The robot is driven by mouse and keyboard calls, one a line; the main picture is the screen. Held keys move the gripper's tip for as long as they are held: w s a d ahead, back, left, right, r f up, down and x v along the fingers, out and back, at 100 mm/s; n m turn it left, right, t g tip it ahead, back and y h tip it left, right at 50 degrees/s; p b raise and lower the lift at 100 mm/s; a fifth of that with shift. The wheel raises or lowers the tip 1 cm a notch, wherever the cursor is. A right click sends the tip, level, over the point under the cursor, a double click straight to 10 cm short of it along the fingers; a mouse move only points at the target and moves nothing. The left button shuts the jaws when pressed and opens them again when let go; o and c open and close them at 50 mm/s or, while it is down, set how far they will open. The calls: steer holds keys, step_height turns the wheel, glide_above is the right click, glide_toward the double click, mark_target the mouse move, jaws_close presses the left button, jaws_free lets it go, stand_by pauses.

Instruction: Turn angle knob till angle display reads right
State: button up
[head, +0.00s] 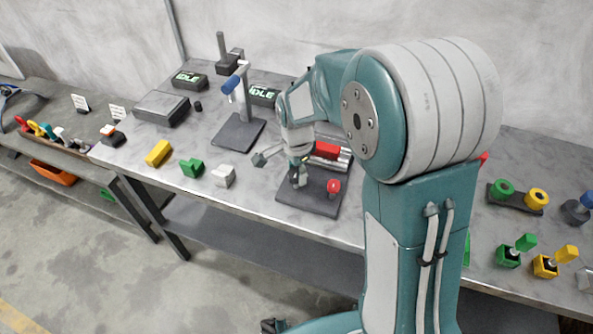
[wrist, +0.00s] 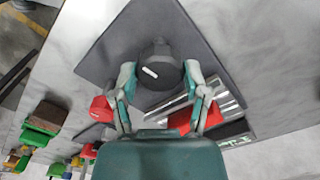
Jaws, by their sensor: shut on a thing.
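The knob (wrist: 160,66) is round and black with a short white mark, and stands on a dark grey plate (wrist: 112,45) in the wrist view. My gripper (wrist: 158,76) has one finger on each side of the knob and is shut on it. In the head view my gripper (head: 298,178) is low over the dark plate (head: 310,202), and the knob is mostly hidden there. A dark display (wrist: 236,142) with green characters is partly in the wrist view; I cannot read it. Two displays at the back, left (head: 189,80) and right (head: 263,95), read IDLE.
A red block on metal rails (head: 327,150) and a red knob (head: 333,187) are close to my gripper. Yellow (head: 158,153), green (head: 192,167) and white (head: 223,175) blocks stand left along the table's front edge. A stand with a blue part (head: 232,84) rises behind.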

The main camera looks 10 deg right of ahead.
steer(key=n, duration=0.6)
steer(key=shift+w, duration=0.15)
steer(key=n, duration=0.5)
steer(key=shift+a+r+n, duration=0.1)
steer(key=shift+n, duration=0.2)
steer(key=n, duration=0.5)
steer(key=shift+w, duration=0.1)
steer(key=n, duration=0.6)
steer(key=shift+a, duration=0.1)
steer(key=o, duration=1.1)
steer(key=shift+o, duration=0.2)
steer(key=shift+a, duration=0.1)
